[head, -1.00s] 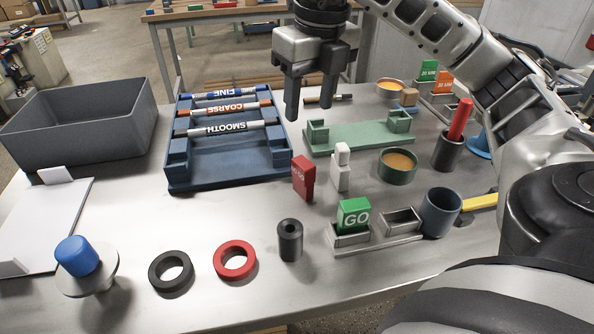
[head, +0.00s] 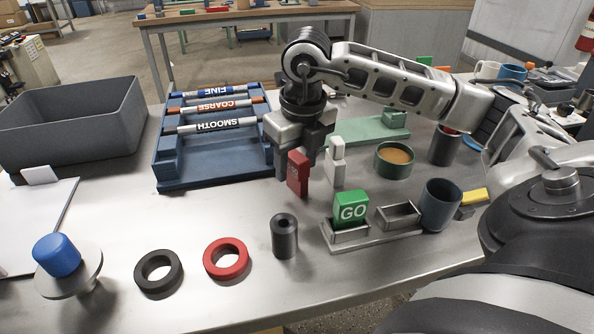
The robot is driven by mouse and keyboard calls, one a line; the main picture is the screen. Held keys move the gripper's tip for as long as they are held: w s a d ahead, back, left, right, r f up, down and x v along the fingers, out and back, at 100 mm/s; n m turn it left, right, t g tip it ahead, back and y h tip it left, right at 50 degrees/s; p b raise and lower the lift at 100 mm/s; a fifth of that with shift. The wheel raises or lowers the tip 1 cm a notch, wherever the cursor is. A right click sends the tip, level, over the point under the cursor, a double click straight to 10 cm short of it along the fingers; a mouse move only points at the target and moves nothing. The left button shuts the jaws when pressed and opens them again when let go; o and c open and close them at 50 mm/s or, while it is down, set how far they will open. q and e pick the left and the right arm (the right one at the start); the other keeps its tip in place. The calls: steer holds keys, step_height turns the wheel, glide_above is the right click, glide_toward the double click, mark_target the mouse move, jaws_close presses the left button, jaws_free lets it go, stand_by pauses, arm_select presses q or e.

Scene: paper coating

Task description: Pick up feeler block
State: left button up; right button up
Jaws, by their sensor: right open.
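A red block (head: 298,175) with faint white lettering stands upright on the metal table near the middle. A green block marked GO (head: 351,208) stands in the left slot of a two-slot grey holder (head: 376,238); its right slot is empty. No label in view says which is the feeler block. My right gripper (head: 294,164) points down with its fingers open at the red block, one at its left and the other partly hidden behind it. I cannot tell whether they touch it. My left gripper is out of view.
A white stepped block (head: 335,164) stands close right of the red block. A blue rack (head: 208,178) holds rods at left; a dark cup (head: 440,205) stands right.

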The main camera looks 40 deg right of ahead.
steer(key=shift+f, duration=0.6)
steer(key=c, duration=1.1)
steer(key=shift+o, duration=0.2)
steer(key=shift+r, duration=0.1)
